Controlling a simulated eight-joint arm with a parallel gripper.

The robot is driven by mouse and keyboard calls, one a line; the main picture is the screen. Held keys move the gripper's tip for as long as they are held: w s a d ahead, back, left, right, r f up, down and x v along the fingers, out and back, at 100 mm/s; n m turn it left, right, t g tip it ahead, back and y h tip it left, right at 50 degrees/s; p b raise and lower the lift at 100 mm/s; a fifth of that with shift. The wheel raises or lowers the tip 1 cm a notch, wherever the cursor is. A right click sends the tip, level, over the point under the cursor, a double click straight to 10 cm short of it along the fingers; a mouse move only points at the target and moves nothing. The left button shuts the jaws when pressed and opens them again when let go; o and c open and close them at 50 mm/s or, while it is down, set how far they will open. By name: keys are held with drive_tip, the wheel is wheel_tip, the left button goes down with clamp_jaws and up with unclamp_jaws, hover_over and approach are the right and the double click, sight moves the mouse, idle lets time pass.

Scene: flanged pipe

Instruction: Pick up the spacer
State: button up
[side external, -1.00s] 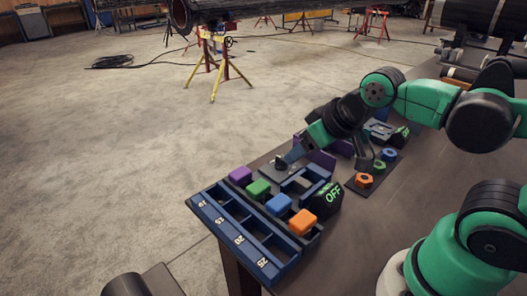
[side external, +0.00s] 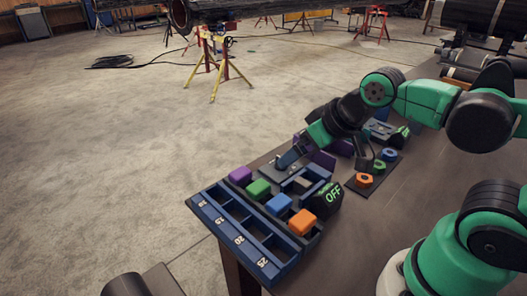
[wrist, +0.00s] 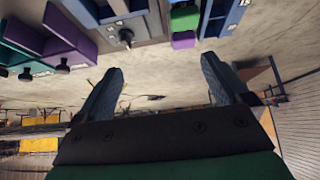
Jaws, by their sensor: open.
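No part is marked as the spacer. Purple (side external: 240,175), green (side external: 258,188), blue (side external: 279,203) and orange (side external: 303,221) blocks sit in a row behind the blue numbered rack (side external: 236,238); I cannot tell which, if any, is the spacer. My gripper (side external: 287,161) is low over the panel behind the purple block. In the wrist view my gripper (wrist: 165,82) is open, its fingers wide apart with nothing between them. The green block (wrist: 184,19) and a small knob (wrist: 126,37) lie beyond the fingers there.
A black box reading OFF (side external: 329,197) stands beside the orange block. A board with orange (side external: 364,180), green and blue rings lies to the right. Purple holders (wrist: 72,42) stand left in the wrist view. The table edge drops to open floor (side external: 110,170).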

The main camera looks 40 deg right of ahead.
drive_tip(key=g, duration=0.7)
hover_over(303, 219)
wheel_tip(303, 219, down, 4)
drive_tip(key=shift+f, duration=2.9)
clamp_jaws()
